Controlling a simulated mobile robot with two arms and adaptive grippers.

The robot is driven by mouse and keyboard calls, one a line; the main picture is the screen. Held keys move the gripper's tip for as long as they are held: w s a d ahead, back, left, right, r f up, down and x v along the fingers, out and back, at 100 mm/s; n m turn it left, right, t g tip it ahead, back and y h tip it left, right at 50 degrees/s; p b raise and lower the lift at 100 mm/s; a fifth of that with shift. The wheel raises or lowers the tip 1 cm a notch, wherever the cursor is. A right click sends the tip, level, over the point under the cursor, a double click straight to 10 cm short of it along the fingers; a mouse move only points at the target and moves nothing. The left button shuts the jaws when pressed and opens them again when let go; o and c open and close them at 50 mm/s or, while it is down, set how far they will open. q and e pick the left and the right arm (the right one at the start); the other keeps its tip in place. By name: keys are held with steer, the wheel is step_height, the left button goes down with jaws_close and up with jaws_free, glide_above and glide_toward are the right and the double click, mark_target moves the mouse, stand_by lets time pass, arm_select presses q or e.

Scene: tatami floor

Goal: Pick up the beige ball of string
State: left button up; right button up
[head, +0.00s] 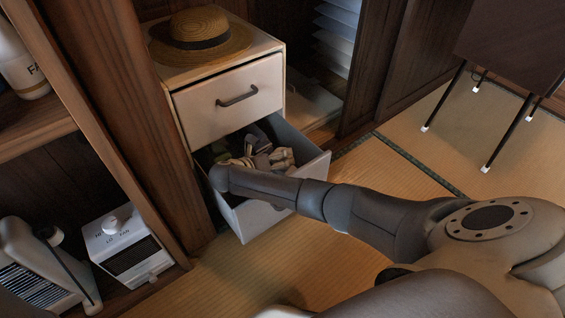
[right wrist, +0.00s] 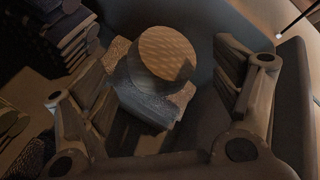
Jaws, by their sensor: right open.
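The beige ball of string appears to be the round, flat-topped tan object (right wrist: 168,52) in the right wrist view. It sits on a grey-blue textured item (right wrist: 152,103) inside the open drawer (head: 262,222). My right gripper (head: 262,158) is down in the drawer opening. In the right wrist view its open fingers (right wrist: 174,62) stand on either side of the round object, with gaps visible. I cannot tell the ball apart from the gripper in the head view. My left gripper is not in view.
The drawer belongs to a white cabinet (head: 229,98) with a straw hat (head: 205,55) on top. Stacked book-like items (right wrist: 72,38) lie left in the wrist view. A small white heater (head: 128,250) stands lower left. A dark table (head: 515,45) stands upper right; tatami floor (head: 400,165) is clear.

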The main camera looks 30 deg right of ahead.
steer(key=shift+b+x, duration=0.6)
steer(key=shift+x, duration=0.5)
steer(key=shift+d+f, duration=0.15)
steer(key=shift+d, duration=0.05)
steer(key=shift+c, duration=0.4)
steer(key=c, duration=1)
